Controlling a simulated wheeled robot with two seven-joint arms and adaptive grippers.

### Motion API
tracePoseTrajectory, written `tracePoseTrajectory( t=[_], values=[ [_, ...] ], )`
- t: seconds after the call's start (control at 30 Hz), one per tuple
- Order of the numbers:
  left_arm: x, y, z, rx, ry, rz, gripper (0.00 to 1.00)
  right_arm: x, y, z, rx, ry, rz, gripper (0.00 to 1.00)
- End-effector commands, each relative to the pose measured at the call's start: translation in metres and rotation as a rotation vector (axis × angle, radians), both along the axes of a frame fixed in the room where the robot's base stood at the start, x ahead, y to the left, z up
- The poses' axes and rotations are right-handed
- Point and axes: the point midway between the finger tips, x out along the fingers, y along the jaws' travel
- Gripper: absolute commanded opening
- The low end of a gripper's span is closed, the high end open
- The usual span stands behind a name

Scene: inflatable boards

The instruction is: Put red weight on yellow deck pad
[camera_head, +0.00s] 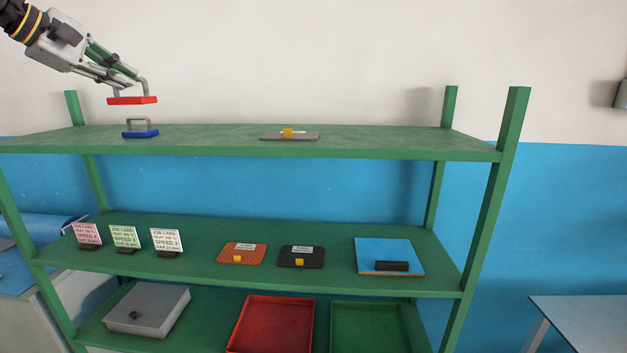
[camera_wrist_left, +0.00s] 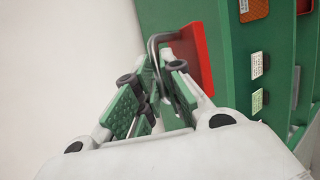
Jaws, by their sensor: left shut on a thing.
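The red weight (camera_head: 132,100), a flat slab with a grey handle, hangs from my left gripper (camera_head: 143,80) over the left end of the top shelf. My left gripper is shut on its handle. The left wrist view shows the red slab (camera_wrist_left: 197,55) beyond the fingers (camera_wrist_left: 165,85). The blue weight (camera_head: 140,133) with a grey handle stands on the shelf just below, apart from the red one. No plainly yellow pad shows; a grey pad (camera_head: 305,137) with a small yellow block (camera_head: 288,132) lies on the top shelf to the right. My right gripper is out of view.
The green rack's middle shelf holds job cards (camera_head: 125,237), an orange pad (camera_head: 233,257), a black pad (camera_head: 315,262) and a blue board (camera_head: 390,250) with a black roller. Below are a grey box (camera_head: 147,309), red tray (camera_head: 272,301) and green tray (camera_head: 365,308). Posts (camera_head: 512,110) rise at the corners.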

Motion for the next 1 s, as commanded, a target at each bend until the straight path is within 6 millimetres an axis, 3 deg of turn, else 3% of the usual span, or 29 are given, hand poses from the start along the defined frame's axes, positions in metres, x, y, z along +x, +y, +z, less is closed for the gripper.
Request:
tracePoseTrajectory(
  t=[0.57, 0.77, 1.0],
  values=[
    [0.007, -0.003, 0.018, -0.002, -0.006, -0.079, 0.0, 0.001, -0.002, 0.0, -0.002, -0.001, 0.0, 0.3],
    [-0.001, -0.025, 0.043, -0.001, -0.009, -0.143, 0.0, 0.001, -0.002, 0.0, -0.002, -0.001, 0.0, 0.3],
    [-0.029, -0.054, 0.082, 0.001, -0.01, -0.208, 0.0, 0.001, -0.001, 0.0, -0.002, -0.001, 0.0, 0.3]
  ],
)
